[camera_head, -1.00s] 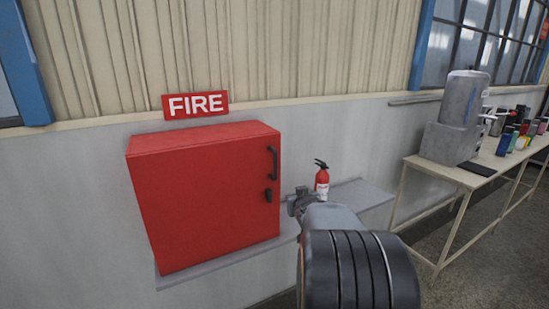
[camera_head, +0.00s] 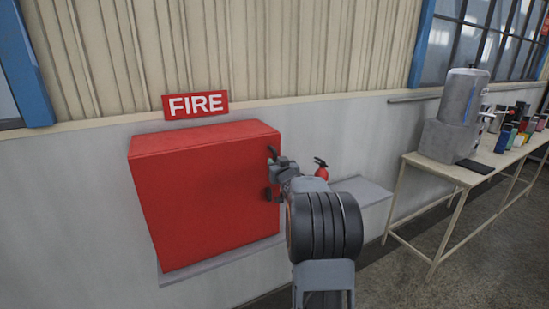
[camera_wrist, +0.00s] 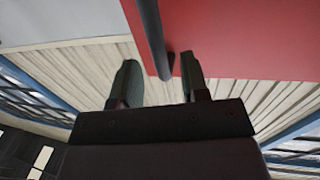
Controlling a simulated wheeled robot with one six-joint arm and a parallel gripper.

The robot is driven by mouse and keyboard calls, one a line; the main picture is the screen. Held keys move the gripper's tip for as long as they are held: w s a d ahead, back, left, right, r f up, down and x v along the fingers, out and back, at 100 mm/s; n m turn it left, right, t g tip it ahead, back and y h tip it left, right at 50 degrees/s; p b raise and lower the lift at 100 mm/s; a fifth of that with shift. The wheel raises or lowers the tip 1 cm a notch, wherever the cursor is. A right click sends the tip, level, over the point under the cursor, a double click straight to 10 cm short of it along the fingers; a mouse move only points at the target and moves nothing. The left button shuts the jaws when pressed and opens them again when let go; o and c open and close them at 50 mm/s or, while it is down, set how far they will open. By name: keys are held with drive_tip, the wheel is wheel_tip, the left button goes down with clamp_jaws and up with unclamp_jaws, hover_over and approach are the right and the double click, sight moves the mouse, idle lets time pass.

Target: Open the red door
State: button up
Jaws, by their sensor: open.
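The red door (camera_head: 200,195) is the front of a red cabinet on the wall and looks shut. Its black bar handle (camera_head: 271,152) is near the door's right edge, partly hidden behind my gripper (camera_head: 279,166). A smaller black latch (camera_head: 267,194) sits below it. In the wrist view the dark handle (camera_wrist: 152,40) runs between the two open fingers of my gripper (camera_wrist: 158,65), in front of the red door (camera_wrist: 230,40). The fingers are apart, and I cannot tell whether either touches the handle.
A red fire extinguisher (camera_head: 321,169) stands on a grey ledge (camera_head: 362,192) right of the cabinet, partly behind my arm. A FIRE sign (camera_head: 195,105) is above the cabinet. A table (camera_head: 450,172) at the right holds a grey machine (camera_head: 457,115) and several small cans.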

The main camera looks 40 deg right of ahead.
sight(275, 160)
drive_tip(key=shift+p+x, duration=0.4)
drive_tip(key=shift+x, duration=1.25)
clamp_jaws()
